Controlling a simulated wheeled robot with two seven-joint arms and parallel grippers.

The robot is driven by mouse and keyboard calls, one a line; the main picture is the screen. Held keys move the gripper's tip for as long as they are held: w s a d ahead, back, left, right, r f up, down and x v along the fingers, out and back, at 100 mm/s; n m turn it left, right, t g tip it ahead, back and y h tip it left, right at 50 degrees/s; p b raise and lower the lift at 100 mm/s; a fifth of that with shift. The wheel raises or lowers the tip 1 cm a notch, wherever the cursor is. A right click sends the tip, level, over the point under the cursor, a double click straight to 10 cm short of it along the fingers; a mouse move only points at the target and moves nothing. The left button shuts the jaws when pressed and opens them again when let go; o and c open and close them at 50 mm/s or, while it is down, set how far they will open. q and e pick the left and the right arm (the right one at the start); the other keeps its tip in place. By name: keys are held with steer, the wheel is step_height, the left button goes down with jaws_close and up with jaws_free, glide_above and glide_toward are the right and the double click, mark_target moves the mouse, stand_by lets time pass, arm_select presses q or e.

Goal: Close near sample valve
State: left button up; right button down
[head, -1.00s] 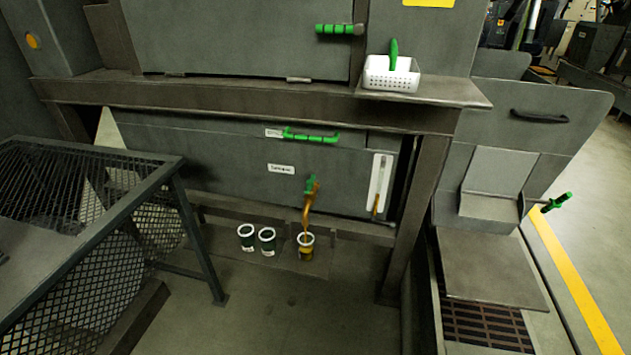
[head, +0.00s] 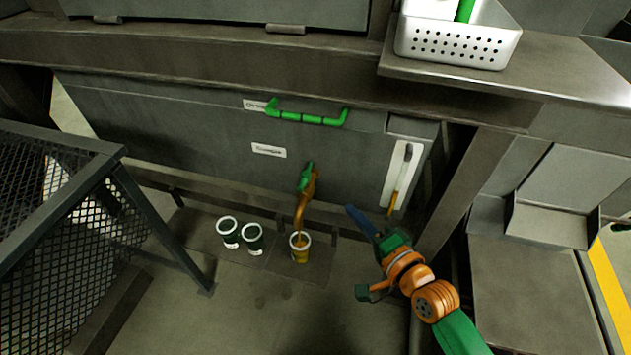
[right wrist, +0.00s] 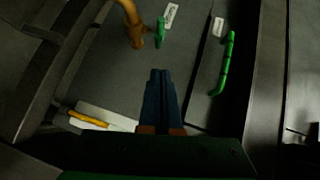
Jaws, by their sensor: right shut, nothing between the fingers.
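The sample valve has a green handle (head: 306,177) on the front of a grey tank, above a curved orange-brown spout (head: 302,200). A thin brown stream seems to run from the spout into a white-rimmed cup (head: 300,246) holding amber liquid. My right gripper (head: 350,209) is shut and empty, its blue fingers to the right of the spout and apart from it. In the right wrist view the shut fingers (right wrist: 160,73) point toward the green valve handle (right wrist: 160,32), with the spout (right wrist: 132,22) beside it. My left gripper is out of view.
Two dark cups (head: 229,233) stand left of the filling cup. A green bar handle (head: 307,117) sits above the valve, and a gauge (head: 398,178) to its right. A ledge with a white perforated basket (head: 458,45) overhangs at upper right. A mesh-sided frame (head: 55,230) stands left.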

steer(key=b, duration=0.4)
glide_toward(307, 179)
steer(key=w, duration=0.4)
steer(key=shift+w+a+f, duration=0.15)
steer(key=shift+a+f, duration=0.1)
steer(key=shift+a, duration=0.3)
steer(key=shift+w+a+f, duration=0.2)
steer(key=shift+a+f, duration=0.05)
steer(key=shift+a, duration=0.55)
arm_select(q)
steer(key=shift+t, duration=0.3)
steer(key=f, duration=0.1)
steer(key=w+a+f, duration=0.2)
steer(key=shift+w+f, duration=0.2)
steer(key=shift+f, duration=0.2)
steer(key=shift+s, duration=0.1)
arm_select(e)
steer(key=shift+d, duration=0.1)
